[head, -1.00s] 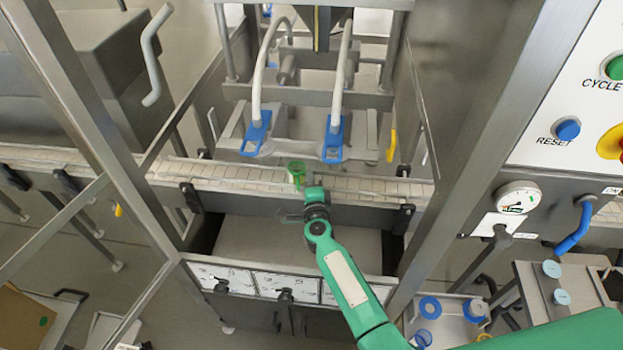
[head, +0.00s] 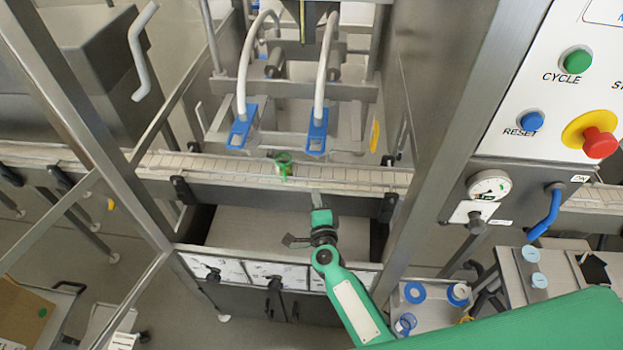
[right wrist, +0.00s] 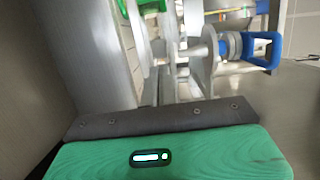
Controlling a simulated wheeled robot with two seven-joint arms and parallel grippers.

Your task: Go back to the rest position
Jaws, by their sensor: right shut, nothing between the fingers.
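My right gripper (head: 316,198) is in the middle of the head view, at the end of my green arm. It is shut and empty, just in front of the conveyor's near rail. A small green item (head: 284,164) stands on the conveyor (head: 230,173), up and to the left of the gripper and apart from it. Its exact shape is too small to tell. My left gripper is not in view.
Two blue-tipped filling nozzles (head: 242,132) hang over the conveyor. Steel frame posts (head: 490,100) stand on both sides of my arm. A control panel (head: 545,125) with buttons is at the right. A grey tray (head: 430,293) with blue rings lies below.

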